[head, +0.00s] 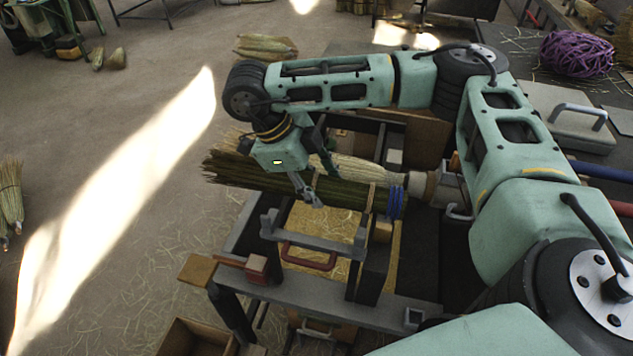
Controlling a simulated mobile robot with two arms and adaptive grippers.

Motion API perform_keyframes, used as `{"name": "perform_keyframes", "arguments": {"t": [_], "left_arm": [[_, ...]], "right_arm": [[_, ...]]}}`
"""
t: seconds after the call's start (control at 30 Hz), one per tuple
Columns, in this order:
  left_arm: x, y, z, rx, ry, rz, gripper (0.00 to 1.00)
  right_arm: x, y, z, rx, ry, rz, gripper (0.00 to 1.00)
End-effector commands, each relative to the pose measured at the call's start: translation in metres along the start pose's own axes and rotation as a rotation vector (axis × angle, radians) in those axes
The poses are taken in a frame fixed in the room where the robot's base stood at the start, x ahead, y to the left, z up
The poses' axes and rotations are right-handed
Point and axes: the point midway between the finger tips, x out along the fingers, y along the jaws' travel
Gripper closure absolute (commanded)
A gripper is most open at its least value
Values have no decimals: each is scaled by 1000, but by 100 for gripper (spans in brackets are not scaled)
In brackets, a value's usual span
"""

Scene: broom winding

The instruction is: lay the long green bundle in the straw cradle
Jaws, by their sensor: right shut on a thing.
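The long green bundle (340,191) lies roughly level in the head view, its loose dark tips at the left and a blue band at its right end. My right gripper (314,182) comes down over its middle and is shut on it. Yellow straw (318,218) shows below the bundle, inside a grey metal frame (318,245) with a red handle; this looks like the straw cradle. The bundle is above or over the straw's back edge; I cannot tell whether it touches. My arm and gripper hide part of the bundle. My left gripper is not in view.
A pale straw bundle (358,170) lies just behind the green one, pointing at a machine socket (424,185). A grey bench edge (330,305) with a red clamp block (257,267) is in front. A purple twine ball (576,54) sits far right. Floor at left is mostly clear.

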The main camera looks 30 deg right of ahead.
Motion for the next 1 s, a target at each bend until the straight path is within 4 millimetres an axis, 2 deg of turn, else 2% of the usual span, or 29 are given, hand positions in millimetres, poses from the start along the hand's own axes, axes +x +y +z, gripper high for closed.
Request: {"name": "perform_keyframes", "arguments": {"t": [0.47, 0.6, 0.8, 1.0], "left_arm": [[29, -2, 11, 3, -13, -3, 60], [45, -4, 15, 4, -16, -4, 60], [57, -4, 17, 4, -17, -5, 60], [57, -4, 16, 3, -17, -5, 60]], "right_arm": [[50, 10, 21, -3, 1, -1, 88], [67, 13, 28, -4, 0, 0, 88], [79, 15, 34, -4, -2, -1, 88], [80, 15, 34, -4, -2, -2, 88]]}}
